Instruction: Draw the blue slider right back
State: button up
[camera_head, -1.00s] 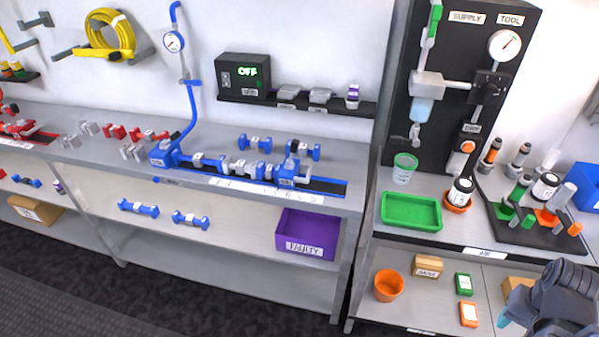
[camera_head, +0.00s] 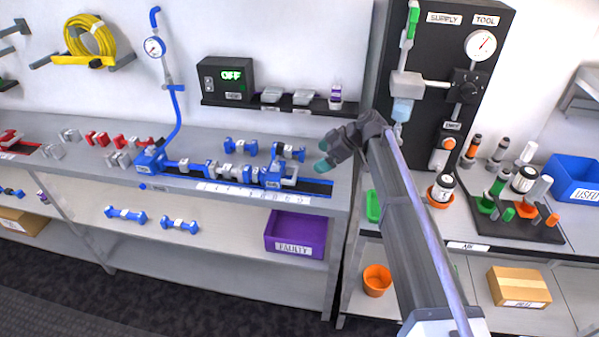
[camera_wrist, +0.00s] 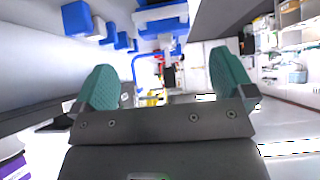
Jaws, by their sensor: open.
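The blue slider (camera_head: 272,177) sits on the black rail (camera_head: 318,187) of the blue bench fixture, near the rail's right end. A grey U-shaped handle (camera_head: 289,173) sticks out of its right side. My gripper (camera_head: 322,155), with teal fingertips, is open and empty, a little right of and above the handle, apart from it. In the wrist view my open fingers (camera_wrist: 164,78) spread wide, and a grey handle with blue parts (camera_wrist: 160,14) shows ahead at the top centre. Silver and blue fittings stand along the rail, left of the slider.
Loose blue fittings (camera_head: 240,146) lie behind the rail. A shelf (camera_head: 300,107) with grey parts and a purple-labelled bottle is on the wall above. A dark supply panel (camera_head: 410,150) stands right of my gripper. A purple bin (camera_head: 296,232) is on the lower shelf.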

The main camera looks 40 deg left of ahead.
aim_at(296, 174)
jog(key=b+x, duration=0.7)
jog(key=x, duration=0.3)
jog(key=shift+f, duration=0.25)
jog(key=shift+s+a, duration=0.1)
jog(key=shift+r, duration=0.1)
jog(key=shift+c, duration=0.5)
